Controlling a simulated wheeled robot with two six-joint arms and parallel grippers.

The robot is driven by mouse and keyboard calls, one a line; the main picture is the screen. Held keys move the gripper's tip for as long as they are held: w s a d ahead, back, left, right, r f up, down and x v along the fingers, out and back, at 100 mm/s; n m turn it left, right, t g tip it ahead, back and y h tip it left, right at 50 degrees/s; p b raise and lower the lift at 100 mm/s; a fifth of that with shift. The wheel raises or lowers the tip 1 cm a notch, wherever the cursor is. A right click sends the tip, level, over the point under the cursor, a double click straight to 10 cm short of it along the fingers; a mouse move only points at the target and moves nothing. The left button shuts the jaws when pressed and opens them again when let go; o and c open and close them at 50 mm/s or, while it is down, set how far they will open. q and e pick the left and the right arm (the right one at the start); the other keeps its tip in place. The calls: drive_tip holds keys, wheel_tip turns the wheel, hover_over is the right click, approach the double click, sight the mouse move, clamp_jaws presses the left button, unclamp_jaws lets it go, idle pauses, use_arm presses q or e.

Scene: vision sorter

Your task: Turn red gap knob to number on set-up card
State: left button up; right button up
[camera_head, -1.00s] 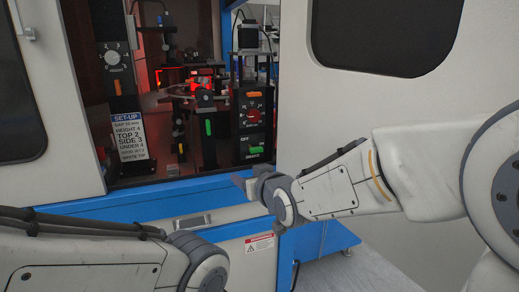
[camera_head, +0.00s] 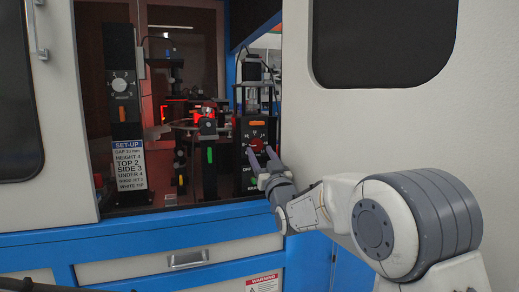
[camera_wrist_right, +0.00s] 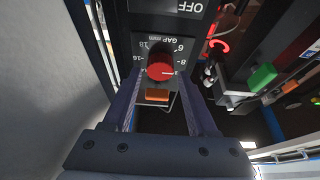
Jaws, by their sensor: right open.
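The red gap knob (camera_head: 256,144) sits on a dark panel inside the machine opening. In the right wrist view the knob (camera_wrist_right: 160,68) has numbers around it and a "GAP mm" label, shown upside down. A pale mark shows on its right side there; I cannot tell its exact number. My right gripper (camera_head: 261,154) is open in front of the panel. Its fingers (camera_wrist_right: 159,82) lie either side of the knob in the wrist view, with contact not visible. The white set-up card (camera_head: 130,166) stands at left; its gap line seems to read 20 mm. My left gripper is out of view.
An orange block (camera_head: 257,123) sits above the knob, and a green lever (camera_head: 253,183) is below, partly behind my gripper. Another panel with a grey knob (camera_head: 120,86) stands above the card. The white door (camera_head: 365,130) borders the opening at right.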

sight(256, 145)
drive_tip(key=shift+x, duration=1.05)
clamp_jaws()
